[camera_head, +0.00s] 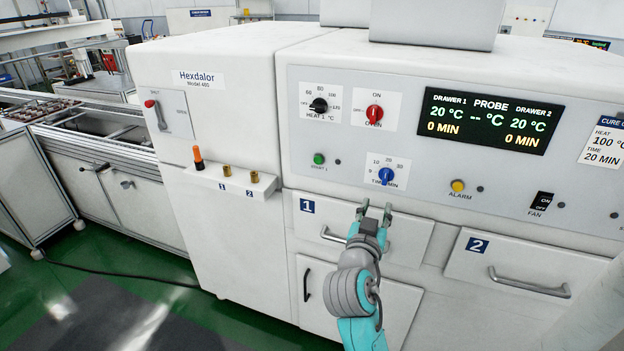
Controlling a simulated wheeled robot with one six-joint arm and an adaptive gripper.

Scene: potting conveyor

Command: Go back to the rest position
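My gripper (375,212) is at the end of my teal and grey arm, in the lower middle of the head view. Its two fingers stand apart with nothing visible between them. The gripper and arm hide part of the drawer front. I cannot tell whether the fingers touch the drawer or handle.
The oven panel (440,140) has knobs, buttons and a display (488,119) reading 20 °C for both drawers. Drawer 2 (520,268) looks shut. A small ledge (215,180) holds an orange-topped probe (198,158) and two brass fittings. A conveyor (95,135) is at left; green floor (150,300) lies open below.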

